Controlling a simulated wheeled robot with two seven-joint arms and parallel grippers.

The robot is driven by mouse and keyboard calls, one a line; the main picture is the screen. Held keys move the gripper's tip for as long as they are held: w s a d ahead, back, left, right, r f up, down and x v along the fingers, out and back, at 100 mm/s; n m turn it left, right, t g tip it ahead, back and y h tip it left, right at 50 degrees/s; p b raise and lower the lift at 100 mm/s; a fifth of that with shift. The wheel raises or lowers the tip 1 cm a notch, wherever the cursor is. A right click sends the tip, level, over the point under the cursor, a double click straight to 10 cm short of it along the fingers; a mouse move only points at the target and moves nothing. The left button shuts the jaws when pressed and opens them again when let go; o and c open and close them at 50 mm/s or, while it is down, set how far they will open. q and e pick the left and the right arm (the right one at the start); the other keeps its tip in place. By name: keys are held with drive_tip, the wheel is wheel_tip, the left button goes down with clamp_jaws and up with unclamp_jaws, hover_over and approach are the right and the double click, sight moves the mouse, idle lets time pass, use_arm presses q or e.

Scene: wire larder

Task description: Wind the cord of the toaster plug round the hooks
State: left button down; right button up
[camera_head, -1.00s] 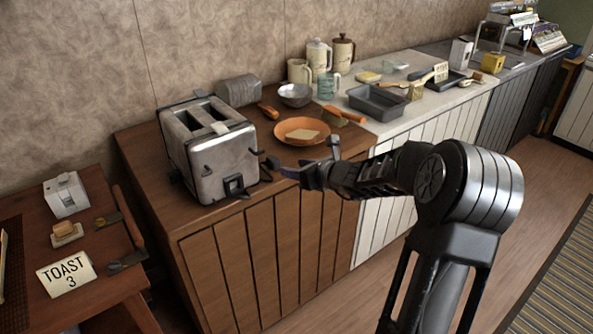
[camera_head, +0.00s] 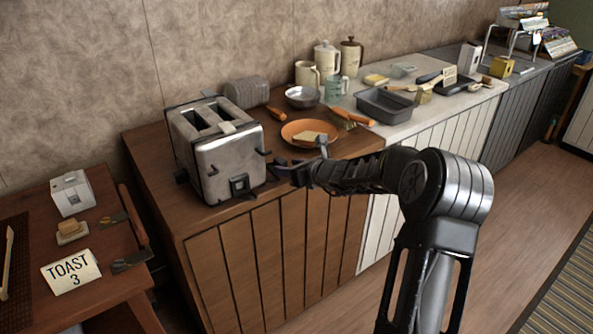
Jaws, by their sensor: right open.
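A metal toaster (camera_head: 228,163) stands upright on the brown wooden counter, its narrow end turned toward me. Dark hooks (camera_head: 263,153) stick out from that end, and a small black square fitting (camera_head: 240,185) sits low on it near the counter edge. I cannot clearly make out the cord or the plug. My right gripper (camera_head: 279,167) is open just right of the toaster's near end, close to the hooks. I cannot tell whether it touches anything. My left gripper is not in view.
An orange plate (camera_head: 291,137) with a slice on it lies behind my right gripper. A metal bowl (camera_head: 302,97) and an orange-handled tool (camera_head: 352,116) are further back. A grey tray (camera_head: 384,105) is on the white counter.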

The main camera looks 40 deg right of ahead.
drive_tip(key=shift+x, duration=1.05)
drive_tip(key=shift+c, duration=0.5)
clamp_jaws()
wheel_tip(320, 180, up, 8)
drive_tip(key=p, duration=0.6)
